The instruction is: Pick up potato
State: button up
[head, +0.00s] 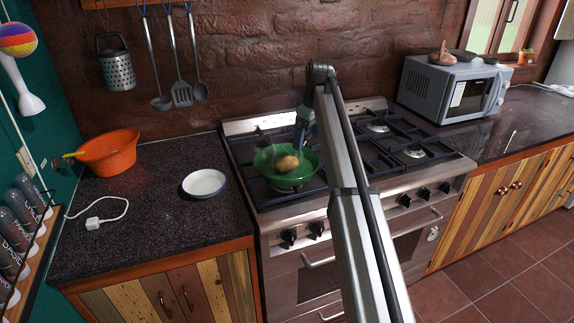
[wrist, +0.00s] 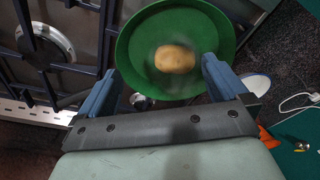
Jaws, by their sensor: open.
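The brown potato (head: 288,163) lies in a green bowl (head: 270,177) on the left part of the stove. The wrist view shows the potato (wrist: 175,59) inside the round green bowl (wrist: 140,45), between and beyond my two blue fingers. My gripper (wrist: 161,66) is open, with nothing between its fingers. In the head view my gripper (head: 299,143) points down just above the potato, and my arm hides part of the stove behind it. I cannot tell whether the fingertips touch the bowl.
The stove grates (head: 350,137) surround the bowl. On the left counter are a white dish (head: 204,183), an orange bowl (head: 110,155) and a white cable (head: 95,222). A microwave (head: 450,88) stands on the right counter. Utensils (head: 180,90) hang on the brick wall.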

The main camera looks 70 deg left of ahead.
send_near(287, 158)
jog(key=shift+n, duration=0.4)
notch_tip(287, 158, down, 5)
jog(key=shift+s+f, duration=0.1)
jog(key=shift+f, duration=0.05)
jog(key=shift+s+a+f, duration=0.1)
jog(key=shift+a+f, duration=0.1)
jog(key=shift+f, duration=0.75)
jog(key=shift+s+a+f, duration=0.1)
jog(key=shift+a+f, duration=0.05)
jog(key=shift+f, duration=0.8)
jog(key=shift+s+a+f, duration=0.1)
jog(key=shift+a+f, duration=0.1)
jog(key=shift+f, duration=0.75)
jog(key=shift+c, duration=0.4)
jog(key=c, duration=1)
jog(key=shift+o, duration=0.2)
jog(key=shift+r, duration=0.1)
